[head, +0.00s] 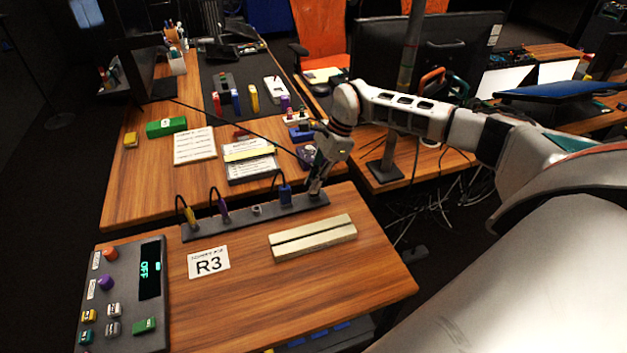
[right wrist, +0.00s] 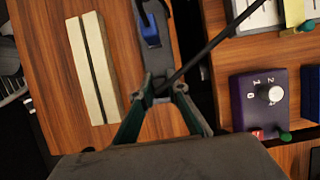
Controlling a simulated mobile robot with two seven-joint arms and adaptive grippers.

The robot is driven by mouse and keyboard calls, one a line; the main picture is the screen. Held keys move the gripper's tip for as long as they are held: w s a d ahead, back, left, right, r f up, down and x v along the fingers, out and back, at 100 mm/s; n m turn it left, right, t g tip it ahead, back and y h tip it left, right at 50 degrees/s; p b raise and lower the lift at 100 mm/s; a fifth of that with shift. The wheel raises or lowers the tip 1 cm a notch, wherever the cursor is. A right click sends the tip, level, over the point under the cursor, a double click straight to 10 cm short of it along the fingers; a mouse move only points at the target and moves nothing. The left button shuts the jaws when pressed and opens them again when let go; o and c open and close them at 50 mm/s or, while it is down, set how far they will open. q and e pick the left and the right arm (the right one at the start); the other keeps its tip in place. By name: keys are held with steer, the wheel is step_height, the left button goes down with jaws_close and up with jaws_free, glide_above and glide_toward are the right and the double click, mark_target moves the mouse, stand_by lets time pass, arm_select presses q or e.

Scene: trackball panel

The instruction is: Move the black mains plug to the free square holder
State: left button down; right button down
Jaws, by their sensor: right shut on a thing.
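My right gripper (head: 316,188) is at the right end of a dark strip (head: 240,220). It is shut on the black mains plug, which is mostly hidden between the fingers. In the right wrist view the fingertips (right wrist: 160,92) close on it, and a black cable (right wrist: 205,50) runs up to the right. Along the strip stand a yellow plug (head: 190,217), a purple plug (head: 223,215) and a blue plug (head: 285,195). A small light-grey socket (head: 257,210) between purple and blue holds no plug. I cannot tell whether the black plug touches the strip.
A beige slotted block (head: 300,242) lies in front of the strip, beside an R3 card (head: 209,262). A control panel (head: 122,285) reading OFF stands at left. Behind are papers (head: 195,146) and a purple box with a knob (right wrist: 262,98). The front right tabletop is clear.

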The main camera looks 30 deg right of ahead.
steer(key=c, duration=1.9)
jaws_free()
steer(key=v, duration=1.2)
steer(key=shift+f, duration=0.1)
